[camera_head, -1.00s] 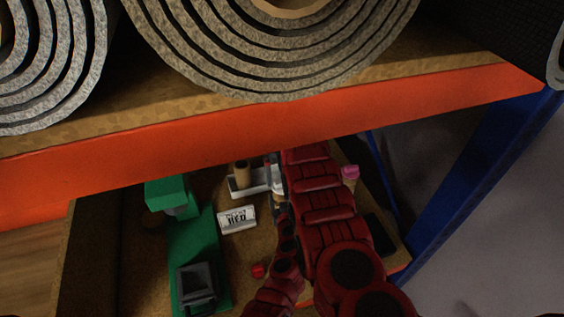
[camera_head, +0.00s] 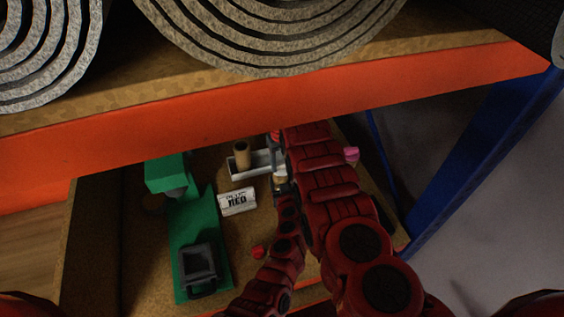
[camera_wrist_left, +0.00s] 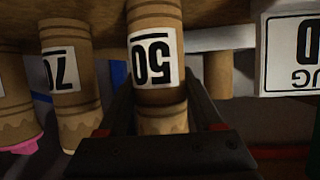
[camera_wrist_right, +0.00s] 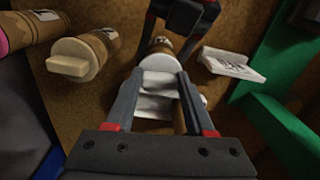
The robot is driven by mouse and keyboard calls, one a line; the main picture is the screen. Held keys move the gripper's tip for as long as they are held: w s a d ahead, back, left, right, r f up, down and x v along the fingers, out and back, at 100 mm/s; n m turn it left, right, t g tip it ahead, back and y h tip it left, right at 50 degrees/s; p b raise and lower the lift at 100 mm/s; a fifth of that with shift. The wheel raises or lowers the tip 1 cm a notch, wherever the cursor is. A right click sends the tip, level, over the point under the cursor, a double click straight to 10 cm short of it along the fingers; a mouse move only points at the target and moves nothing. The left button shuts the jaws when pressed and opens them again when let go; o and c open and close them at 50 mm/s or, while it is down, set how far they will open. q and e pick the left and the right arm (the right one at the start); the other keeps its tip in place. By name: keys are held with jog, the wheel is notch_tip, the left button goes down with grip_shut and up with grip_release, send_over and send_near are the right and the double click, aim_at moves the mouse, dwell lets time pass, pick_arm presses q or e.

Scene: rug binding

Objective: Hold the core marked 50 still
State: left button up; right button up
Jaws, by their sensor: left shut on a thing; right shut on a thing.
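My left gripper (camera_wrist_left: 160,125) is shut around the tan core marked 50 (camera_wrist_left: 153,22), whose label shows upside down in the left wrist view. The core's end (camera_wrist_right: 159,47) shows in the right wrist view, beyond the right fingers, with the left gripper (camera_wrist_right: 185,18) around it. My right gripper (camera_wrist_right: 160,78) is shut on a pale piece (camera_wrist_right: 157,84). I cannot tell whether this piece is joined to the core. In the head view the arms and grippers hide most of the core.
The core marked 70 (camera_wrist_left: 65,70) stands close beside, and a pink-ended core (camera_head: 351,154) is farther right. A white lettered sign (camera_head: 238,202) and green machine (camera_head: 190,235) are at left. The orange shelf edge (camera_head: 130,150), bearing rolled rugs (camera_head: 270,55), overhangs the board.

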aim_at(282, 165)
jog(key=o, duration=0.6)
grip_shut()
jog(key=shift+r, duration=4.25)
pick_arm(q)
jog(key=o, duration=1.5)
